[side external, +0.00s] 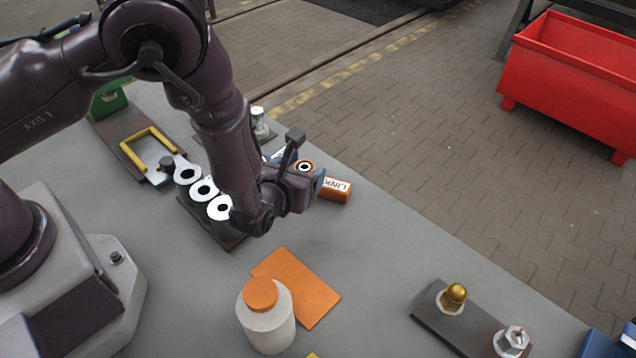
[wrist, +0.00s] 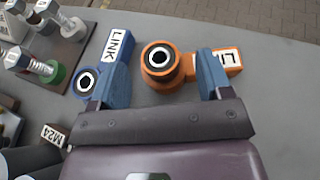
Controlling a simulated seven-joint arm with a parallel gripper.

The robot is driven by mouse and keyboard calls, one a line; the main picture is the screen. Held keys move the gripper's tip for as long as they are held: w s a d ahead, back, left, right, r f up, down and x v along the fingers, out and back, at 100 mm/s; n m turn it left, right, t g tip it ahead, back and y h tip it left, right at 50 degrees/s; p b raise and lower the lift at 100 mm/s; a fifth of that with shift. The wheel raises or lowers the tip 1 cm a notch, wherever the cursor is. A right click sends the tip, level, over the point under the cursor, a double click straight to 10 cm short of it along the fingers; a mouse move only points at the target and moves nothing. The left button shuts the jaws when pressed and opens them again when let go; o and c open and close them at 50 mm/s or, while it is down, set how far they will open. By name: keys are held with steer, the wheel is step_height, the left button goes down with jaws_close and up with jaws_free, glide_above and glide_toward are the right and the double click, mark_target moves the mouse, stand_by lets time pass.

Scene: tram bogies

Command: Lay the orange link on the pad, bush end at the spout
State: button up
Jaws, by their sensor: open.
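The orange link (side external: 337,194) lies on the grey table, partly behind my gripper (side external: 292,186) in the side view. In the wrist view, the orange link's (wrist: 186,67) round black bush is on the left and its labelled body extends right. My gripper (wrist: 163,60) is open; its right finger crosses in front of the link body, and the bush shows between the fingers. I cannot tell if they touch. The orange rectangular pad (side external: 312,290) lies bare nearer the side camera. A white bottle (side external: 266,325) with an orange cap stands at its left edge; no separate spout shows.
A blue link (wrist: 116,50) lies just left of the orange one, beside my left finger. A dark tray (wrist: 67,48) of bolts is farther left. A dark plate (side external: 470,325) with fittings is right of the pad.

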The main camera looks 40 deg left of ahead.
steer(key=shift+w+a+f, duration=0.25)
steer(key=shift+w+a, duration=0.05)
steer(key=shift+w, duration=0.3)
jaws_close()
steer(key=s+a+r, duration=0.1)
steer(key=a+r, duration=0.3)
steer(key=r, duration=1)
steer(key=s+a+r+m+h, duration=0.1)
steer(key=a+r, duration=0.3)
steer(key=r, duration=1)
steer(key=shift+a, duration=0.35)
